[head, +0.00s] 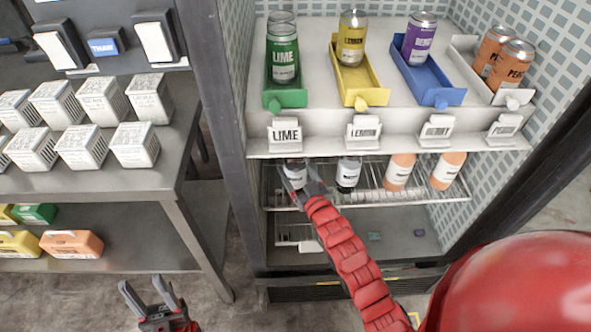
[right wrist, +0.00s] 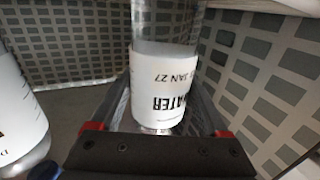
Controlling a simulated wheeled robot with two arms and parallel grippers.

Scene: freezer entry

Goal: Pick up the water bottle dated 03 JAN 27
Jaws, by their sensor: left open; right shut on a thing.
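In the right wrist view a clear bottle (right wrist: 165,85) with a white label stands between my right gripper's fingers (right wrist: 160,110). The label shows upside down, with "WATER" and "JAN 27"; the day number is too unclear to read. In the head view this bottle (head: 294,170) is at the left end of the fridge's lower wire shelf, with my right gripper (head: 303,186) shut on it. I cannot tell whether its base rests on the shelf. My left gripper (head: 152,292) is open and empty, low over the floor at the bottom left.
A dark bottle with a white label (head: 348,173) and two peach-coloured bottles (head: 399,172) share the wire shelf (head: 375,195). Cans in coloured trays (head: 285,95) fill the shelf above. A grey table (head: 178,165) with white boxes stands left of the fridge.

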